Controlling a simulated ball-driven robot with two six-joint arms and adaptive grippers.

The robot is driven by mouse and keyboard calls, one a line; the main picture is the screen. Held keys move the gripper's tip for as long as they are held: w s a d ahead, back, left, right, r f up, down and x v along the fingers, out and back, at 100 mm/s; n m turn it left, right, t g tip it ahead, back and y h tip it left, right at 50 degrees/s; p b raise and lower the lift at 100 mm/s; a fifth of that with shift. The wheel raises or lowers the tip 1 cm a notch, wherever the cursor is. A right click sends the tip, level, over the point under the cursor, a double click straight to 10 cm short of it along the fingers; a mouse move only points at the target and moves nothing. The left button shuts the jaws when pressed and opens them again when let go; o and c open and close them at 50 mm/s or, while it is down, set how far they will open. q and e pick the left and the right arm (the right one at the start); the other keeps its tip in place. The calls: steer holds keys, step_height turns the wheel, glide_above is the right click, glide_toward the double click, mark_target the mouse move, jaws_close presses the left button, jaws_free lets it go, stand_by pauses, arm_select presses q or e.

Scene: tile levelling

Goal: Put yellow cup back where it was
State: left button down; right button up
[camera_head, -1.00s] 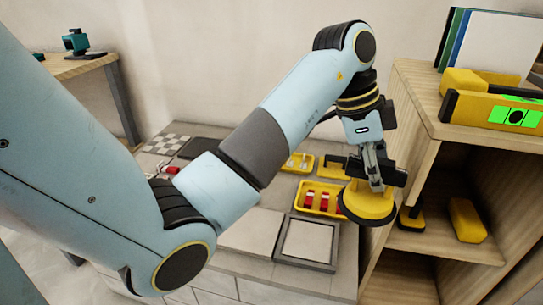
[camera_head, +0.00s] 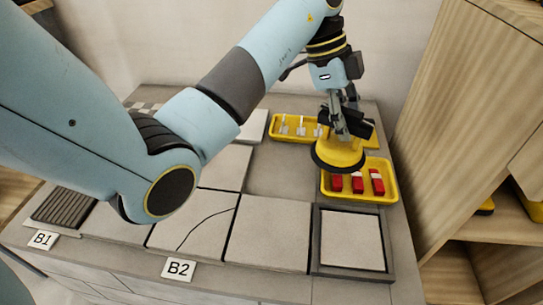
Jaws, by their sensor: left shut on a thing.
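The yellow cup (camera_head: 340,154) is a round yellow disc with a dark rim underneath, like a suction cup. My left gripper (camera_head: 346,125) is shut on its dark handle. The cup hangs rim down over the back right of the tiled table (camera_head: 277,180), at the upper left edge of the yellow tray with red pieces (camera_head: 392,188), and hides part of that tray. I cannot tell whether it touches anything. My right gripper is not in view.
A second yellow tray (camera_head: 279,137) with white pieces lies behind the cup. A framed pale tile (camera_head: 352,241) lies at the front right. A cracked tile (camera_head: 192,222) lies behind label B2 (camera_head: 179,269). A wooden shelf (camera_head: 450,120) stands close on the right.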

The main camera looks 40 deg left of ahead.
arm_select(q)
steer(key=shift+w+a+f, duration=0.1)
steer(key=shift+w+f, duration=0.05)
steer(key=shift+f, duration=0.2)
steer(key=shift+a+f+b, duration=0.15)
steer(key=shift+b, duration=0.2)
steer(key=a+f+b, duration=0.2)
steer(key=a+f, duration=0.1)
steer(key=s+a+f+b, duration=0.1)
steer(key=a+f+b, duration=0.1)
steer(key=a+f, duration=0.2)
steer(key=s+a+f+b, duration=0.1)
steer(key=a+f+b, duration=0.1)
steer(key=a+f, duration=0.1)
steer(key=shift+s+a+f, duration=0.2)
steer(key=shift+a+f, duration=0.05)
steer(key=shift+a, duration=0.25)
steer(key=shift+f, duration=0.15)
steer(key=c, duration=1.2)
jaws_free()
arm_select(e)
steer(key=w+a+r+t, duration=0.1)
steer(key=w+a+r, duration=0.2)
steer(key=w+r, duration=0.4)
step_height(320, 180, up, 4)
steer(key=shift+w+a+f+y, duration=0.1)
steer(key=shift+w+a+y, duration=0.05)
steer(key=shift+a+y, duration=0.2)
